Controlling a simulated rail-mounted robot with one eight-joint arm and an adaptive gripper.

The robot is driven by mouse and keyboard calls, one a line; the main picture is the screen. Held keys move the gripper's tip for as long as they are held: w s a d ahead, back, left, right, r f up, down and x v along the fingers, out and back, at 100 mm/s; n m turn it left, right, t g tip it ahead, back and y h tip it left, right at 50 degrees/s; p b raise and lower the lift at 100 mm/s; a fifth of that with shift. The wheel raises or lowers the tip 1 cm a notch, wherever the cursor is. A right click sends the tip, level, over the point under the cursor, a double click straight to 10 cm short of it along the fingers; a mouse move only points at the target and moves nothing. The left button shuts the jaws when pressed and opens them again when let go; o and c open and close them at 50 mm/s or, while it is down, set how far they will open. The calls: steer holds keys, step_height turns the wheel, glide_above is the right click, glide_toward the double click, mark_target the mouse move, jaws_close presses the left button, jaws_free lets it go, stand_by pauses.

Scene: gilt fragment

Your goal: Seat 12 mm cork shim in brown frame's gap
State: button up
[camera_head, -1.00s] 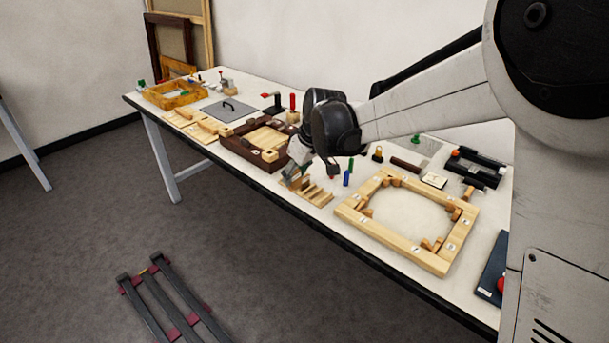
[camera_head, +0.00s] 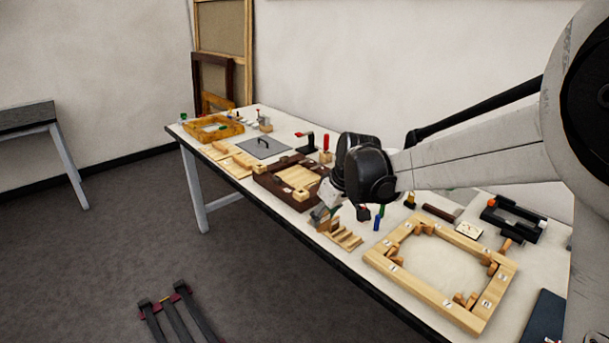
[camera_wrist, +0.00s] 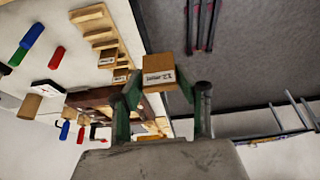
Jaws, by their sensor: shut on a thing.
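My gripper (camera_head: 324,214) is shut on a small cork shim (camera_wrist: 160,71). In the wrist view the green fingers (camera_wrist: 160,92) clasp the shim from both sides, and printed lettering on its face appears upside down and is hard to read. The brown frame (camera_head: 265,190) lies on the table, left of and behind my gripper in the head view. Part of its dark wood also shows behind the fingers in the wrist view (camera_wrist: 92,96). Its gap cannot be made out clearly. The gripper is above the table, beside the stepped shim rack (camera_head: 347,239).
A large pale wooden frame (camera_head: 410,277) lies right of the rack. A grey plate (camera_head: 262,149) and an amber frame (camera_head: 214,131) are farther left. The table's front edge is close to the rack.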

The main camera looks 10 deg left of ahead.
steer(key=s+d+f+m+h+p, duration=0.1)
steer(key=d+m+p, duration=0.1)
steer(key=d, duration=0.7)
steer(key=s+d+f+m+t+h+p, duration=0.1)
steer(key=d+m, duration=0.4)
steer(key=d, duration=0.5)
steer(key=s+d+f+m+h+p, duration=0.1)
steer(key=d+m+p, duration=0.2)
steer(key=d, duration=0.7)
steer(key=shift+s+d+f+m+t+h, duration=0.15)
steer(key=shift+s+f+m+t+h, duration=0.15)
steer(key=shift+f, duration=0.1)
